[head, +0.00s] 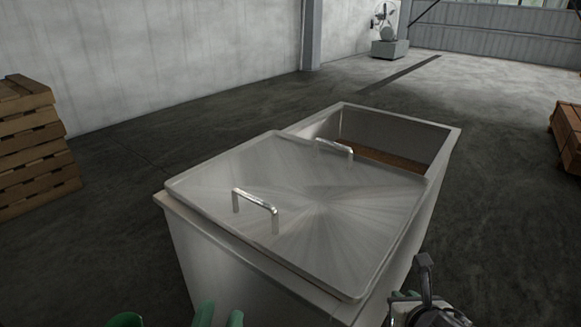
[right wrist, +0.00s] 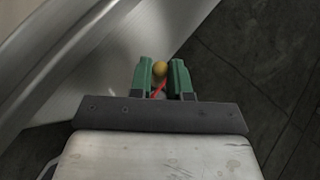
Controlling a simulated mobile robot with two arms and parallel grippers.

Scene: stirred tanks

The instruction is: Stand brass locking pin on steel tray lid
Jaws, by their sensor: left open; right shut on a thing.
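The steel tray lid (head: 310,215) lies over the near part of a rectangular steel tank, with two bar handles standing up from it. My right gripper (right wrist: 160,80) is shut on the brass locking pin (right wrist: 160,68). Only the pin's round brass end shows between the green fingers, with a thin red piece below it; the rest is hidden. In the head view my right gripper (head: 405,296) is beside the tank's near right side, and the pin cannot be made out there. My left gripper (head: 168,318) is open and empty at the bottom edge, in front of the tank.
The tank (head: 445,150) is open at its far end, with brown contents inside. The lid's handles (head: 255,205) are obstacles on its top; the rest of the lid is bare. Stacked wooden pallets (head: 35,150) stand at left, and a wooden stack (head: 568,135) at right.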

